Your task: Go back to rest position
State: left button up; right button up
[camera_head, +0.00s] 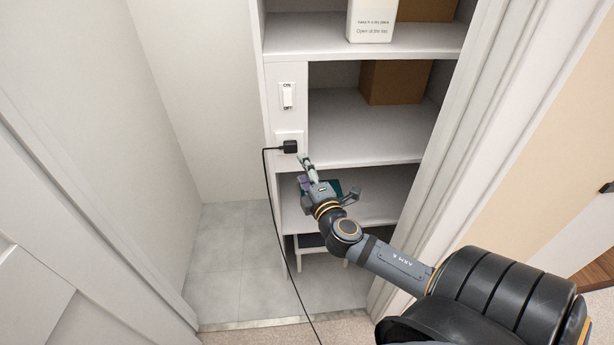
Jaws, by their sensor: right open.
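My right arm reaches in from the lower right through a doorway. Its gripper (328,176) is open, with one finger pointing up toward the black plug and the other spread to the right. I see nothing held between the fingers. The black plug (290,147) sits in the white wall outlet (287,136) on the side panel of the shelf, just above and left of the gripper, apart from it as far as I can tell. Its black cord (272,210) hangs down to the floor. My left gripper is not in view.
A white shelf unit (365,142) stands behind the gripper, with brown boxes (395,82) and a white carton (371,20) on it. A switch (288,95) is above the outlet. The door frame (465,130) is close beside my arm. Grey tile floor (225,260) is clear at left.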

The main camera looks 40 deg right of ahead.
jog(key=shift+v, duration=1.05)
jog(key=s+d+f+m+g+p, duration=0.1)
jog(key=s+d+f+m+g, duration=0.2)
jog(key=f, duration=0.8)
jog(key=s+d+f+m+g+p, duration=0.1)
jog(key=d+f+g+p, duration=0.3)
jog(key=f, duration=0.7)
jog(key=s+d+f+m+g, duration=0.1)
jog(key=s+f+m, duration=0.1)
jog(key=s+f, duration=0.35)
jog(key=s+f+m+g, duration=0.1)
jog(key=s+f+g, duration=0.1)
jog(key=f, duration=0.6)
jog(key=s+a+f+m+g+y, duration=0.1)
jog(key=s+a+f+m+g, duration=0.1)
jog(key=s+a+f, duration=0.3)
jog(key=s+a+f+m+g+y+p, duration=0.1)
jog(key=s+f, duration=0.5)
jog(key=s, duration=0.7)
jog(key=s+a+f+m+g+y+p, duration=0.1)
jog(key=s+a+f+m+g+y, duration=0.1)
jog(key=s+a+f, duration=0.4)
jog(key=s+a+m+g, duration=0.1)
jog(key=s+a+m, duration=0.1)
jog(key=s, duration=0.1)
jog(key=shift+a+m, duration=0.3)
jog(key=shift+s, duration=0.1)
jog(key=shift+c, duration=0.3)
